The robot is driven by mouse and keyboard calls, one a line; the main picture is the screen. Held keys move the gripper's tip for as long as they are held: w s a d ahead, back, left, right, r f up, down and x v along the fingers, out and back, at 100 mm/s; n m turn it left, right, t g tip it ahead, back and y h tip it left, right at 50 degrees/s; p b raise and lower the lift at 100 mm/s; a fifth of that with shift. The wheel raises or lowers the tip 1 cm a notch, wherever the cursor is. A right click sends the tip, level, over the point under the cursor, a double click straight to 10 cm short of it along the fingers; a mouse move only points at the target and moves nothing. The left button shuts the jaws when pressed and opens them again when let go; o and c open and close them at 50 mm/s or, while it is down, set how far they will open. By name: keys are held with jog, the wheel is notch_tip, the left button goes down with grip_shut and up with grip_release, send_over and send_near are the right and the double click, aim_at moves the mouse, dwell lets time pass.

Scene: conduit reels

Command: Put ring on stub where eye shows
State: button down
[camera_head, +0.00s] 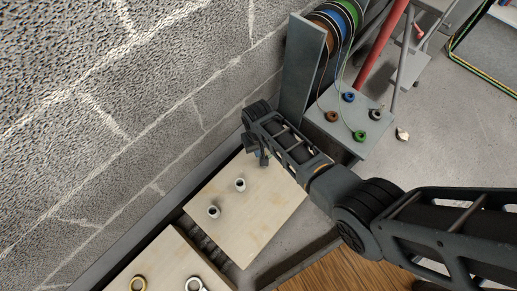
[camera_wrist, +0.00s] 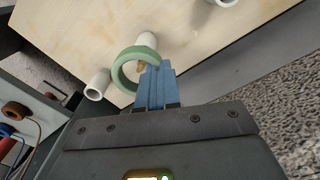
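In the wrist view my gripper (camera_wrist: 152,78) has its blue fingers closed at the right side of a green ring (camera_wrist: 121,74). One white stub (camera_wrist: 147,40) shows just behind the ring's upper edge; I cannot tell whether the ring touches it. Another white stub (camera_wrist: 97,85) is left of the ring, and a third (camera_wrist: 225,2) is cut off at the top. A small tan patch shows inside the ring. In the head view my gripper (camera_head: 260,158) is over the far end of the pale wooden board (camera_head: 250,225), beyond two white stubs (camera_head: 240,184) (camera_head: 213,211). The ring is hidden there. I cannot make out an eye mark.
A second wooden board (camera_head: 165,255) at lower left carries a gold ring (camera_head: 138,284) and a silver ring (camera_head: 195,285). A grey stand (camera_head: 345,125) with coloured reels and small coloured spools is right of my gripper. A block wall (camera_head: 120,110) rises on the left.

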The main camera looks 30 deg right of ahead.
jog(key=shift+r+p, duration=1.75)
jog(key=shift+r, duration=0.25)
jog(key=shift+r, duration=0.15)
notch_tip(320, 180, down, 9)
jog(key=b, duration=0.7)
dwell(4.0)
jog(key=shift+s+f, duration=0.15)
jog(key=shift+f, duration=0.05)
dwell(0.5)
